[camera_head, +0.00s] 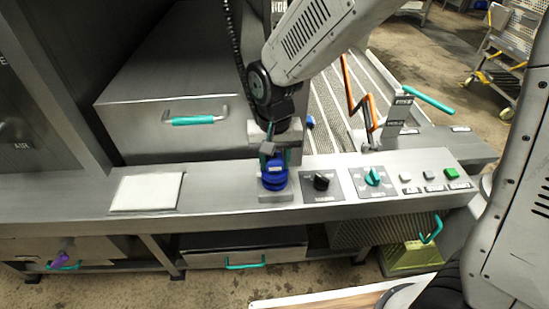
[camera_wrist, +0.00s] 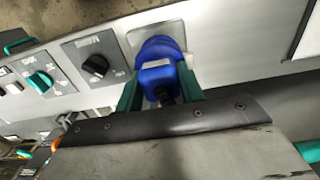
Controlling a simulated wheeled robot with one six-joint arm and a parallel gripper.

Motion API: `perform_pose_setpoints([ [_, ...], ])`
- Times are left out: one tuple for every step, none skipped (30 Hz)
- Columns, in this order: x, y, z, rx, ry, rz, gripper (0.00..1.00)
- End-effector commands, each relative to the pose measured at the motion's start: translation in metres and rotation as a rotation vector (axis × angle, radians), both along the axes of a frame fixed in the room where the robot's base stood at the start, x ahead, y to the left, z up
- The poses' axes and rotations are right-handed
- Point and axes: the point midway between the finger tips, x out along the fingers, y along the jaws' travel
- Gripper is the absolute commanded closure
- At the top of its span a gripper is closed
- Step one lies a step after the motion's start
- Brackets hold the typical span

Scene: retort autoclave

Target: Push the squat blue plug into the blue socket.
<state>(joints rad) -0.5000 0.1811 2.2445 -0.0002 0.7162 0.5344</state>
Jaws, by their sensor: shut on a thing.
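My gripper (camera_head: 274,158) points down over the front ledge and is shut on the squat blue plug (camera_head: 273,166). In the wrist view its two teal fingers (camera_wrist: 160,88) stand on either side of the plug (camera_wrist: 157,76), which has a dark cable end toward me. The blue socket (camera_head: 275,183) is a round blue body on a light plate on the ledge, directly under the plug. In the wrist view the socket (camera_wrist: 160,47) shows just beyond the plug. The plug is lined up with the socket and looks in contact; how deep it sits cannot be told.
A black knob (camera_head: 321,182) and a teal knob (camera_head: 373,176) stand right of the socket, then several buttons, one green (camera_head: 451,173). A white pad (camera_head: 146,192) lies on the ledge at left. A steel box with a teal handle (camera_head: 194,120) stands behind.

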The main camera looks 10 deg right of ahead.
Motion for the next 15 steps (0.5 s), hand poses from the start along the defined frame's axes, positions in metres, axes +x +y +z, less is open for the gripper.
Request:
perform_pose_setpoints([
  [-0.0001, 0.0, -0.0011, 0.0, 0.001, 0.0, 0.82],
  [-0.0001, -0.0001, -0.0017, 0.0, 0.001, 0.0, 0.82],
  [-0.0001, -0.0001, -0.0025, 0.0, 0.001, 0.0, 0.82],
  [-0.0001, -0.0001, -0.0032, -0.001, 0.001, 0.0, 0.82],
  [-0.0001, -0.0001, -0.0038, -0.001, 0.001, 0.0, 0.82],
  [-0.0002, -0.0001, -0.0046, -0.001, 0.001, 0.0, 0.82],
  [-0.0002, -0.0001, -0.0052, -0.001, 0.001, 0.0, 0.82],
  [-0.0002, -0.0001, -0.0058, -0.001, 0.001, 0.0, 0.82],
  [-0.0002, -0.0001, -0.0065, -0.001, 0.001, 0.0, 0.82],
  [-0.0001, -0.0001, -0.0071, -0.001, 0.001, 0.0, 0.82],
  [-0.0001, -0.0001, -0.0077, 0.0, 0.001, 0.0, 0.82],
  [-0.0001, 0.0, -0.0084, 0.0, 0.001, 0.0, 0.82],
  [0.0, 0.0, -0.009, 0.0, 0.0, 0.0, 0.82],
  [0.0, 0.0, -0.0096, 0.0, 0.0, 0.0, 0.82],
  [0.0, 0.0, -0.0104, 0.0, 0.0, 0.0, 0.82],
])
